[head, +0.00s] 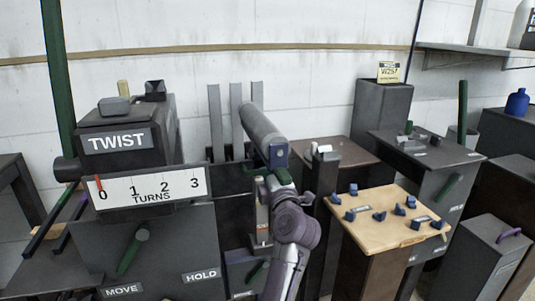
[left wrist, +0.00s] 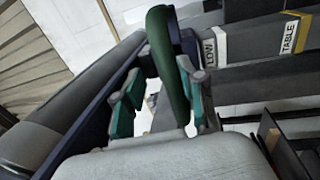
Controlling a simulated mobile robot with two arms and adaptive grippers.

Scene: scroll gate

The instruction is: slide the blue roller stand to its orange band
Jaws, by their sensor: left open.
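The roller stand shows in the head view as a long grey roller (head: 258,125) with a blue end piece (head: 278,154). In the left wrist view the grey roller (left wrist: 62,112) lies at the left along a dark blue bar (left wrist: 98,122). A curved green handle (left wrist: 167,62) stands beside it. My left gripper (left wrist: 160,108) is open, with its teal fingers on either side of the handle's lower part; contact is unclear. In the head view my arm hides most of the stand's lower part. A post in the left wrist view carries LOW (left wrist: 210,48) and TABLE (left wrist: 289,36) labels, with a yellow-orange band (left wrist: 301,32) beside TABLE.
A TWIST box (head: 115,140) with a TURNS scale (head: 150,190) stands left of my arm. A wooden-topped table (head: 375,235) with several blue pieces stands close on the right. Grey cabinets (head: 425,150) fill the right side, leaving little free room.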

